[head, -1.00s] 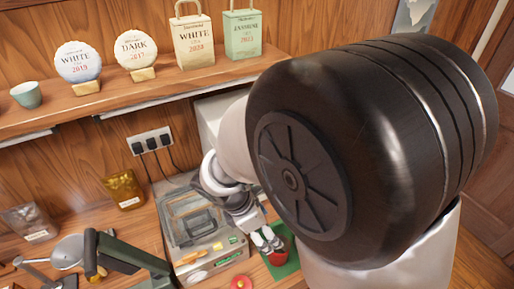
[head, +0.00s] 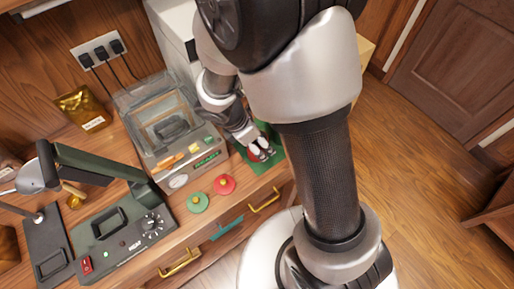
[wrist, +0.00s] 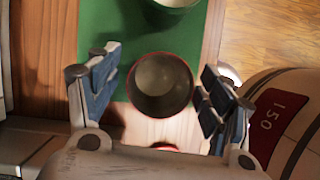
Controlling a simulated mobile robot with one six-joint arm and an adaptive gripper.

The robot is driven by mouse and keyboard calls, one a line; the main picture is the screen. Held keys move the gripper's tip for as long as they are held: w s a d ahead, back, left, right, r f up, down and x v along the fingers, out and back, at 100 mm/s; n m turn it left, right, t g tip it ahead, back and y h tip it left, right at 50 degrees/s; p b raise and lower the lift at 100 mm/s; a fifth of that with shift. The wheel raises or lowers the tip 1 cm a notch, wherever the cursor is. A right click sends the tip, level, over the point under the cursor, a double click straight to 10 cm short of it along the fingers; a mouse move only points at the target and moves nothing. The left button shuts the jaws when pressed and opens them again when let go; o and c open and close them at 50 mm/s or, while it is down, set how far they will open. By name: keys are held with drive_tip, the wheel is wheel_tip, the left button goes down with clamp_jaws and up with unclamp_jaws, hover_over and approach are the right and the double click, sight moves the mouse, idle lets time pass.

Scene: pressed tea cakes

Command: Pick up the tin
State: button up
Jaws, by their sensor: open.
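The tin (wrist: 162,86) is a round, open-topped vessel with a thin red rim and a dark, empty-looking inside. In the wrist view it stands on a green mat (wrist: 128,30). My gripper (wrist: 152,90) is open, with one finger on either side of the tin and a gap visible at the left. I cannot tell whether the right finger touches it. In the head view my gripper (head: 262,152) points down over the mat, and only a little of the tin's red side shows, the rest hidden by the fingers.
A pale cup (wrist: 176,3) stands beyond the tin. A clear-lidded machine (head: 170,130) stands left of my gripper. Red (head: 225,184) and green (head: 198,203) round pieces lie near the counter's front edge.

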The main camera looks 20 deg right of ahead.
drive_tip(key=b+x, duration=0.1)
drive_tip(key=x, duration=0.2)
drive_tip(key=shift+d+f+b, duration=0.2)
drive_tip(key=shift+f+b, duration=0.1)
drive_tip(key=shift+f, duration=0.05)
drive_tip(key=shift+r, duration=0.15)
drive_tip(key=shift+c, duration=0.6)
drive_tip(key=c, duration=1.1)
